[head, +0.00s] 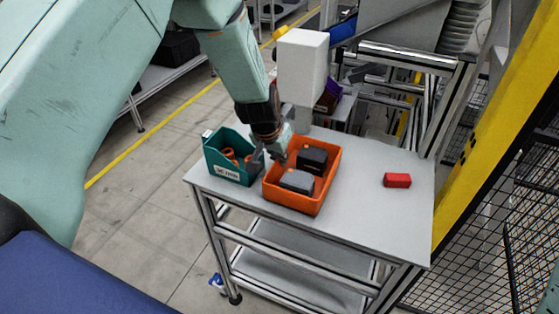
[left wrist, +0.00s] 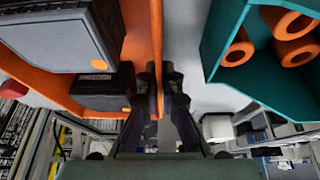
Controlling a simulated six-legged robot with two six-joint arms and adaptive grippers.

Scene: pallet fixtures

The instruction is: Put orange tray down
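The orange tray (head: 318,192) is at the middle of the grey table (head: 365,215). It looks level and low over the tabletop; I cannot tell whether its base touches. A grey box (head: 297,181) and a black box (head: 312,160) lie inside it. My left gripper (head: 270,155) is at the tray's left wall. In the left wrist view the orange tray wall (left wrist: 157,35) runs between the two fingers of the left gripper (left wrist: 160,90), which are close on both sides of it. My right gripper is not in view.
A teal bin (head: 230,170) with orange rings (head: 231,154) stands close at the tray's left. A red block (head: 397,180) lies at the table's right. A white box-like post (head: 302,68) rises behind the tray. A yellow post and mesh fence (head: 480,225) are at right.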

